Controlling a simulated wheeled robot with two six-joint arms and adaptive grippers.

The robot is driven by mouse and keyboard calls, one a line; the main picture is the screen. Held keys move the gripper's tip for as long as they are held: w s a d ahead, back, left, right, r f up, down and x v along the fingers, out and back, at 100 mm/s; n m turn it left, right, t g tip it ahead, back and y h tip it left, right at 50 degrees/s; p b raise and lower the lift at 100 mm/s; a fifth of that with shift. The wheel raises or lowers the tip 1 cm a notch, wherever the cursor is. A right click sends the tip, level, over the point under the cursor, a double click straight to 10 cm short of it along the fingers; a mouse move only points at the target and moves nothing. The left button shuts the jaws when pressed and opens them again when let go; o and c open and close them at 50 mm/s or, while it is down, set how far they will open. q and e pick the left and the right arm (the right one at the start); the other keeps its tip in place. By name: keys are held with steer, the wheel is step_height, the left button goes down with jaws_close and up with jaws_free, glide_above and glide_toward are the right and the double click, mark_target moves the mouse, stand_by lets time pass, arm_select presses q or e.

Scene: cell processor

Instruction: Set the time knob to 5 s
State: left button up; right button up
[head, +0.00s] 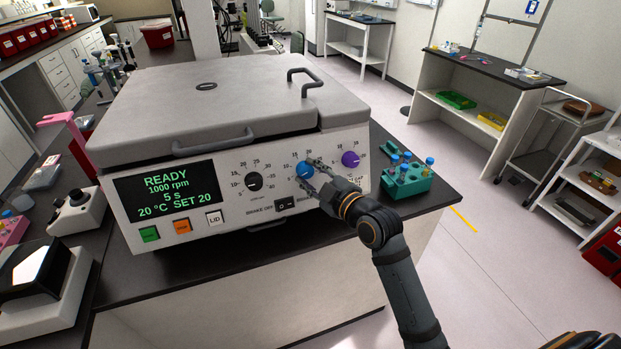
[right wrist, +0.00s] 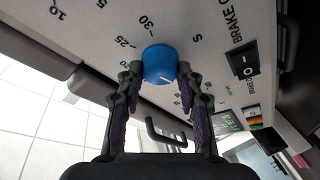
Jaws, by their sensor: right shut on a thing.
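The blue time knob (head: 304,170) is on the front panel of the grey centrifuge (head: 262,146). My right gripper (head: 311,175) is shut on this knob from the front. In the right wrist view, the blue knob (right wrist: 159,62) sits between the two fingertips (right wrist: 159,73), with a short white pointer mark near its lower edge. The display (head: 166,190) reads READY, 1000 rpm, 5 s, 20 °C SET 20. Part of the dial scale is hidden by the fingers. My left gripper is not in view.
A black knob (head: 254,182) is left of the blue one, a purple knob (head: 350,159) right of it. A brake rocker switch (head: 286,205) is below. A green tube rack (head: 406,181) stands close to the right of the machine, near the bench edge.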

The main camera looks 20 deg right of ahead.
steer(key=shift+n, duration=0.6)
steer(key=o, duration=1.2)
steer(key=v, duration=0.7)
steer(key=shift+s+r, duration=0.1)
steer(key=shift+s, duration=0.05)
steer(key=shift+s, duration=0.1)
steer(key=shift+d, duration=0.1)
